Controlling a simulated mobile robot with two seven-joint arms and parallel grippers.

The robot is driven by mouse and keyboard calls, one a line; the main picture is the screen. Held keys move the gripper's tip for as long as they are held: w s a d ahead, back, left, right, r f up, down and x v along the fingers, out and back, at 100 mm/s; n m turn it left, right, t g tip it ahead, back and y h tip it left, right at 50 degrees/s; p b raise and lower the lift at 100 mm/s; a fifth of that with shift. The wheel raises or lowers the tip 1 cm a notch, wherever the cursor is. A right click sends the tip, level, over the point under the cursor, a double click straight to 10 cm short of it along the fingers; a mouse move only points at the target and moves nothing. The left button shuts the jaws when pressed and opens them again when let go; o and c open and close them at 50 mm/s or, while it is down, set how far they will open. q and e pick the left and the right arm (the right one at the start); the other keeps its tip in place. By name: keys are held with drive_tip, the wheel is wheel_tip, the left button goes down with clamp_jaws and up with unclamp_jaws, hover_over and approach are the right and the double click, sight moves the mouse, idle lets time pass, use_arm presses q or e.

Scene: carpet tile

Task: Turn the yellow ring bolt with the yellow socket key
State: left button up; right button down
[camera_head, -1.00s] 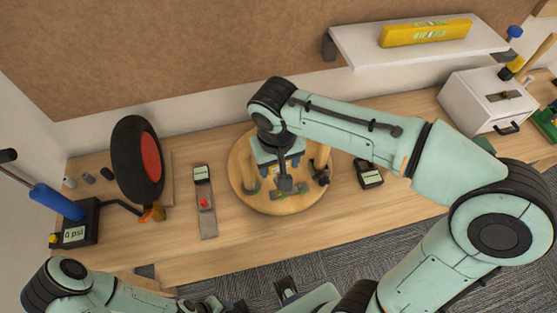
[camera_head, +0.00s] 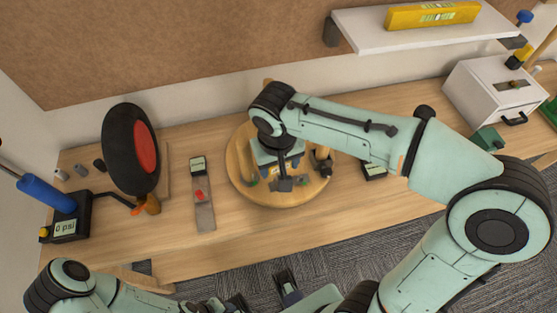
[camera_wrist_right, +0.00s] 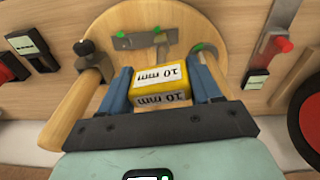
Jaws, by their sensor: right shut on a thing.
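My right gripper (camera_head: 277,170) is over the round wooden board (camera_head: 240,182) on the workbench. In the right wrist view, its blue fingers (camera_wrist_right: 163,92) are shut on the yellow socket key (camera_wrist_right: 160,82), a yellow block with white "10 mm" labels. The key sits between the fingers above the board, which also shows there (camera_wrist_right: 75,105). The yellow ring bolt cannot be made out; the gripper and key may hide it. My left arm comes in at the lower left of the head view, and dark gripper-like parts (camera_head: 287,285) show at the bottom edge, their opening unclear.
A white drawer box (camera_head: 500,95) stands right, below a shelf (camera_head: 420,35).

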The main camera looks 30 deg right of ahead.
drive_tip(key=shift+f, duration=0.35)
drive_tip(key=m, duration=0.2)
drive_tip(key=shift+m, duration=0.3)
drive_tip(key=m, duration=0.4)
drive_tip(key=shift+r+m+g, duration=0.1)
drive_tip(key=shift+m+g, duration=0.2)
drive_tip(key=shift+g, duration=0.1)
drive_tip(key=m, duration=0.7)
drive_tip(key=shift+s+m+g, duration=0.1)
drive_tip(key=shift+m+g, duration=0.2)
